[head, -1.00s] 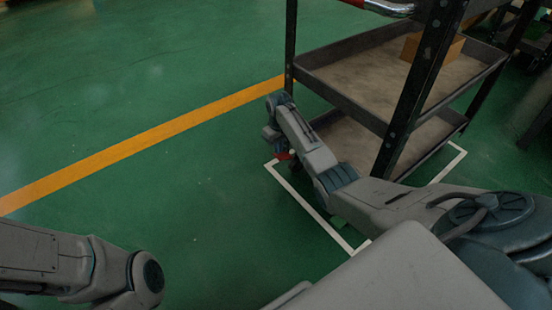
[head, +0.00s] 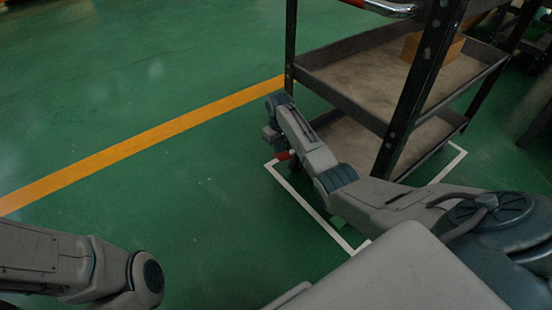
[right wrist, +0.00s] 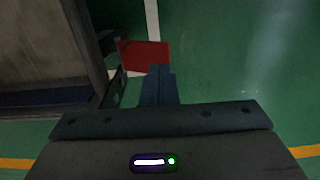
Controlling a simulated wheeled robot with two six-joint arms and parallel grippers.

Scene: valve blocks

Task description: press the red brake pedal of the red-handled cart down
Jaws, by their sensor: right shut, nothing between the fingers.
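The red brake pedal (right wrist: 145,56) shows as a flat red plate in the right wrist view, just beyond my right fingertips. In the head view a small part of the pedal (head: 284,155) shows low beside the cart, partly hidden by my right arm. The cart (head: 345,107) is a dark-framed shelf cart, and its red and silver handle (head: 385,7) is cut by the top edge. My right gripper (right wrist: 158,72) is shut and empty, with its tips at the pedal's near edge; I cannot tell whether they touch. My left gripper is out of view.
A cardboard box (head: 433,47) sits on the cart's upper visible shelf. White floor lines (head: 310,207) frame the cart's place. A yellow line (head: 140,145) crosses the green floor, which is clear on the left. Dark furniture stands at the far right.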

